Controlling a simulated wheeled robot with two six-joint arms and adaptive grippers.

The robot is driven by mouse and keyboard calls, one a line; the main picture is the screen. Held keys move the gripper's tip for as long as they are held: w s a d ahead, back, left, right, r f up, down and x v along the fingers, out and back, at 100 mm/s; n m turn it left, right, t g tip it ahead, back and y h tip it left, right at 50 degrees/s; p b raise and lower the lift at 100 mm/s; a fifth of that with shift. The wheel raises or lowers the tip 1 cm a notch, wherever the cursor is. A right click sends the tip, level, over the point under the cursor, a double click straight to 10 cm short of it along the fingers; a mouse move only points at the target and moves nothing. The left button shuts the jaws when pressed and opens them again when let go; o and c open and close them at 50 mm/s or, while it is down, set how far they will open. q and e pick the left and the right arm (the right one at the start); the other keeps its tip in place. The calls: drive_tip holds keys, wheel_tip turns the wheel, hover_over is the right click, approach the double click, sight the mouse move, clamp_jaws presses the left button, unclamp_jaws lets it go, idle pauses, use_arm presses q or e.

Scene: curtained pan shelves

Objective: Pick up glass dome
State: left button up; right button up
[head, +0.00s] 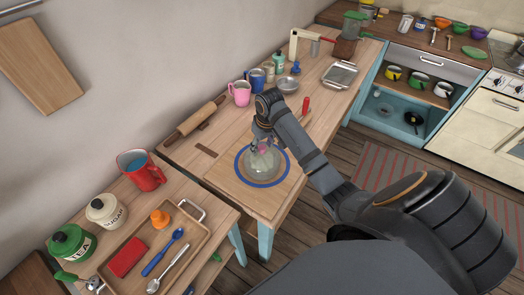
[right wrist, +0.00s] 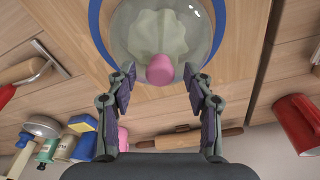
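The glass dome (head: 262,163) is clear with a pink knob and stands on a blue-rimmed plate (head: 239,168) on the wooden table. A pale ribbed thing shows through the glass. The dome (right wrist: 185,20) is also at the top of the right wrist view, its pink knob (right wrist: 160,70) facing me. My right gripper (head: 263,142) is over the dome's top. In the right wrist view the gripper (right wrist: 159,82) is open, one finger on each side of the knob, with gaps between. My left gripper is not in view.
A tray (head: 196,226), red jug (head: 144,172) and canisters are at the left.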

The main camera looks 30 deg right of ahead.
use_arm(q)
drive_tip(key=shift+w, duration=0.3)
use_arm(e)
clamp_jaws()
drive_tip(key=shift+r, duration=0.1)
